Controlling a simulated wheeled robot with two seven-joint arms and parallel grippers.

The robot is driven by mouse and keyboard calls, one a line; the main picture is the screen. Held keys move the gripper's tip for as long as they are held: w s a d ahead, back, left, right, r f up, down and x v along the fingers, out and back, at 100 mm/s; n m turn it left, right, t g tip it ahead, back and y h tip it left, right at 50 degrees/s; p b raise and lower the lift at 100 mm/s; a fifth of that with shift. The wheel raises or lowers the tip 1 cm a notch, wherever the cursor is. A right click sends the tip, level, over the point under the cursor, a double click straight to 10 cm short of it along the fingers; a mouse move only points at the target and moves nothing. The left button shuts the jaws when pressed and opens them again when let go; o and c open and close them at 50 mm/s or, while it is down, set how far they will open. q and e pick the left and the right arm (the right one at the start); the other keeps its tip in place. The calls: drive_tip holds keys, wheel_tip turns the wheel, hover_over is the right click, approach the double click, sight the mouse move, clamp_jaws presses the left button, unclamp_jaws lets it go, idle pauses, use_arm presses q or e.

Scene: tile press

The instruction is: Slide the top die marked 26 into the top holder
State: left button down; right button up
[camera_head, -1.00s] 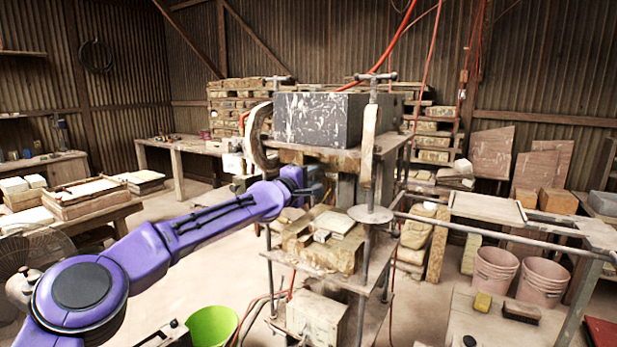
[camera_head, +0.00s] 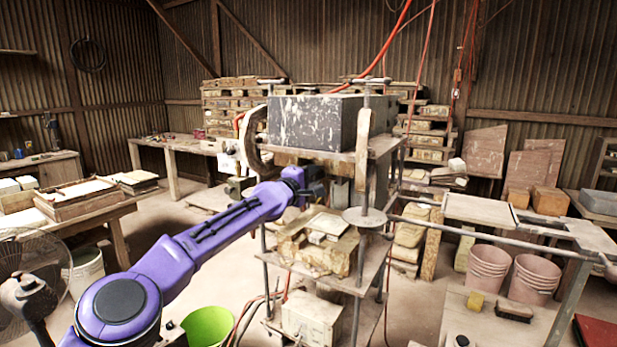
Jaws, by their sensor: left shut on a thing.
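The tile press (camera_head: 365,160) stands in the middle of the head view, with a big grey block (camera_head: 310,122) at its top. My left arm, purple, comes in from the lower left. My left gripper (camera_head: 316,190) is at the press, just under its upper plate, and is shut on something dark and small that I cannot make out. A stepped, pale, worn die (camera_head: 318,250) sits on the press's lower shelf, below the gripper. I cannot read the mark 26 anywhere. The top holder cannot be told apart under the upper plate. My right gripper is out of view.
A metal rail frame with a flat plate (camera_head: 482,209) juts right from the press. Pink buckets (camera_head: 487,268) and a brush (camera_head: 514,312) are at the lower right. A green bucket (camera_head: 208,327) stands on the floor at lower left. Work tables line the left.

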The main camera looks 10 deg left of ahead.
use_arm(q)
drive_tip(key=shift+w+d+r, duration=0.1)
drive_tip(key=shift+w+r, duration=0.15)
drive_tip(key=shift+w, duration=0.25)
drive_tip(key=shift+p, duration=0.3)
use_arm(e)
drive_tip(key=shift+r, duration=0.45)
use_arm(q)
drive_tip(key=shift+f, duration=0.1)
drive_tip(key=shift+w+d, duration=0.1)
drive_tip(key=shift+d, duration=0.05)
drive_tip(key=shift+w+d, duration=0.15)
drive_tip(key=shift+w, duration=0.4)
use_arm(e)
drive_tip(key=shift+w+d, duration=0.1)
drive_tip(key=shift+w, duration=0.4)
